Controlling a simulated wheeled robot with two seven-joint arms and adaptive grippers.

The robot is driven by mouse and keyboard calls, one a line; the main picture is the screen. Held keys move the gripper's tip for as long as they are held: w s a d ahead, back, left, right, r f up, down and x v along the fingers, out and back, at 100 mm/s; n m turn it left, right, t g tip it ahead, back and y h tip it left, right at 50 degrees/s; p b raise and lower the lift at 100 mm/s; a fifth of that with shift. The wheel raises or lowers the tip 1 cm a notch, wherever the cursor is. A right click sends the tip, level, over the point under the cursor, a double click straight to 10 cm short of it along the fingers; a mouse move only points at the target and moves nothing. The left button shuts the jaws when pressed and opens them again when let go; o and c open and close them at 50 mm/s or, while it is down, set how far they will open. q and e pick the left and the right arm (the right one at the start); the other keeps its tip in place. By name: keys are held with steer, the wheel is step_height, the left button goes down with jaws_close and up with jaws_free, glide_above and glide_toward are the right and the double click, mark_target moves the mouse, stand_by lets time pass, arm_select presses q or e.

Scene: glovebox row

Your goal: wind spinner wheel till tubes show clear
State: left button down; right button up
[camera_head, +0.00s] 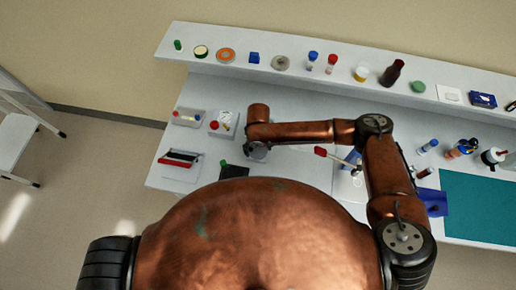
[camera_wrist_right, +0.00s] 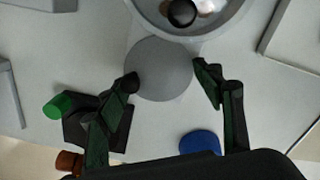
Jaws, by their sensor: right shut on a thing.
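A round grey spinner shows at the top of the right wrist view, its bowl rim (camera_wrist_right: 226,22) cut by the frame edge with a black knob (camera_wrist_right: 182,13) inside. A flat grey disc, the wheel (camera_wrist_right: 160,70), sits just below the bowl. My right gripper (camera_wrist_right: 165,78) has its fingers on either side of this wheel and is shut on it. In the head view my wrist hides most of the spinner; only a grey part (camera_head: 257,152) shows. The tubes' contents cannot be made out. My left gripper is not in view.
Left of the spinner are small trays (camera_head: 187,118) and a rack with dark and red items (camera_head: 180,158). A green-capped item (camera_head: 223,163) lies close by. A red-tipped tool (camera_head: 320,151) is to the right. Bottles and caps line the back shelf (camera_head: 300,61).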

steer(key=shift+c, duration=0.4)
steer(key=m+p, duration=0.3)
steer(key=shift+a+r+m, duration=0.1)
steer(key=shift+m, duration=0.2)
steer(key=m+p, duration=0.2)
steer(key=m, duration=0.1)
steer(key=shift+a+m+p, duration=0.1)
steer(key=shift+m+p, duration=0.2)
steer(key=m+p, duration=0.2)
steer(key=m, duration=0.2)
steer(key=shift+a+p, duration=0.1)
steer(key=shift+p, duration=0.3)
steer(key=shift+w+m+p, duration=0.1)
steer(key=shift+m+p, duration=0.9)
steer(key=shift+m, duration=1)
steer(key=o, duration=1.2)
steer(key=shift+c, duration=0.2)
